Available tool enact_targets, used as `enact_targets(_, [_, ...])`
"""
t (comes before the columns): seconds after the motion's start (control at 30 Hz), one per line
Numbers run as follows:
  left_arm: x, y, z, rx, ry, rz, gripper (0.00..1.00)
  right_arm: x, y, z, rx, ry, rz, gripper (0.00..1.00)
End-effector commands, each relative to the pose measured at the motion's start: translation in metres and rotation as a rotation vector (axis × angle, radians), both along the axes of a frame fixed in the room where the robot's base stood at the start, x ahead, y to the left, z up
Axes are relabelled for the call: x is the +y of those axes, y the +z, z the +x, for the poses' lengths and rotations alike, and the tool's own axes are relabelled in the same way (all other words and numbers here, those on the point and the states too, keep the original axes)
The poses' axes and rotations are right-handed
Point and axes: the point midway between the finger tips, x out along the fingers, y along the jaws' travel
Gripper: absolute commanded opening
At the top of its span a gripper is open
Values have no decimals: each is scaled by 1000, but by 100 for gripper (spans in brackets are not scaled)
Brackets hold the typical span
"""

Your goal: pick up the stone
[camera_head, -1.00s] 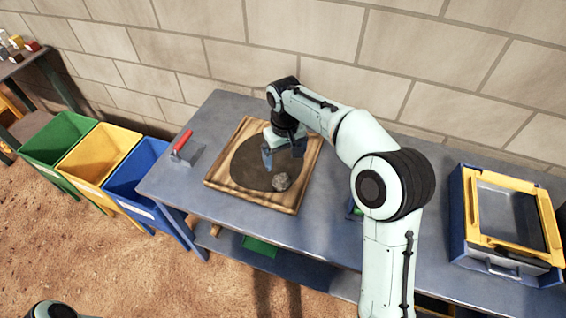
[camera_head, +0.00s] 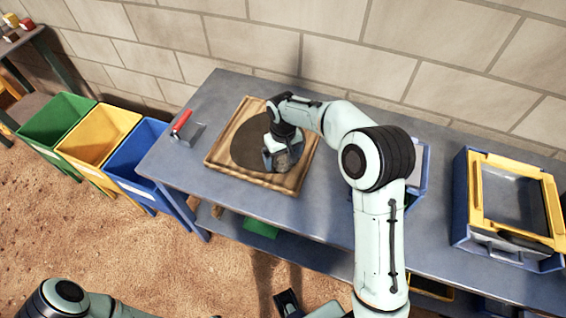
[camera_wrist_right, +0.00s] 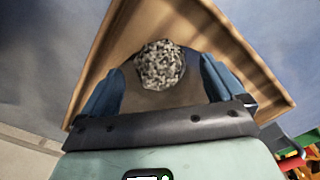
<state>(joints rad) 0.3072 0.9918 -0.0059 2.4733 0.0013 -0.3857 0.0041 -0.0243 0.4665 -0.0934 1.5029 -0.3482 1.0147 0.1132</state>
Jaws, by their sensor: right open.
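The stone (camera_wrist_right: 160,65) is grey, speckled and rough. In the right wrist view it lies between the two blue fingers of my right gripper (camera_wrist_right: 160,88), with gaps on both sides. In the head view, my right gripper (camera_head: 281,158) is open, low over the wooden board with a dark round patch (camera_head: 228,162), and the stone is largely hidden by it. Part of my left gripper (camera_head: 290,302) shows at the bottom edge of the head view, cut off, so its jaw state is unclear.
Green (camera_head: 58,125), yellow (camera_head: 98,140) and blue (camera_head: 140,155) bins stand left of the table. A yellow-framed blue box (camera_head: 508,205) sits at the right.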

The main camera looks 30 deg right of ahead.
Motion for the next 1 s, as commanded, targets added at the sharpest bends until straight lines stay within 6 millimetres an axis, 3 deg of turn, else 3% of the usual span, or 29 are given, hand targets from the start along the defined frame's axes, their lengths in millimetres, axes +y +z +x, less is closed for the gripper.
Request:
enact_targets(0.13, [0,-1,0,0,0,0,43,0,-18,0,0,0,0,95])
enact_targets(0.4, [0,-1,0,0,0,0,43,0,-21,0,-2,0,0,95])
enact_targets(0.47, [0,-1,0,0,0,0,43,0,-21,0,-1,-1,0,79])
enact_targets(0.63, [0,-1,0,0,0,0,43,0,-21,0,-2,-1,0,24])
enact_targets(1.0, [0,0,0,0,0,0,43,0,-9,1,-6,-1,0,21])
